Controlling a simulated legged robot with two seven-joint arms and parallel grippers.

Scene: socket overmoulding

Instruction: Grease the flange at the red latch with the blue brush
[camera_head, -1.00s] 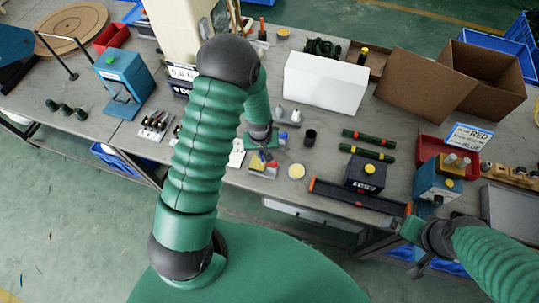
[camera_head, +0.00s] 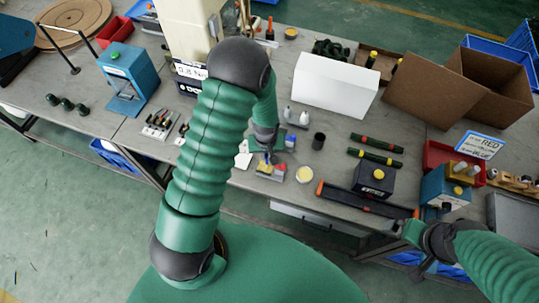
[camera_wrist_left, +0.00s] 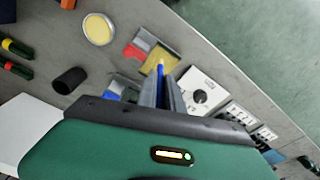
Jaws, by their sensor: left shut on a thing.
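My left gripper (camera_wrist_left: 162,92) is shut on the blue brush (camera_wrist_left: 160,69), whose blue part sticks out past the fingertips. In the left wrist view the brush overlaps the yellow flange plate (camera_wrist_left: 166,62); I cannot tell whether its tip touches. The red latch (camera_wrist_left: 137,50) is beside the yellow plate. In the head view the left gripper (camera_head: 267,152) is low over this station, with the red latch (camera_head: 280,167) just below it. My right gripper (camera_head: 405,232) is at the table's front edge, far from the flange; its jaws are unclear.
A round yellow dish (camera_head: 304,174) and a black cup (camera_head: 318,141) stand right of the station. A blue piece in a grey holder (camera_wrist_left: 115,89) is close to the gripper. A white unit with a dark knob (camera_wrist_left: 202,94) lies opposite. A white box (camera_head: 335,84) stands behind.

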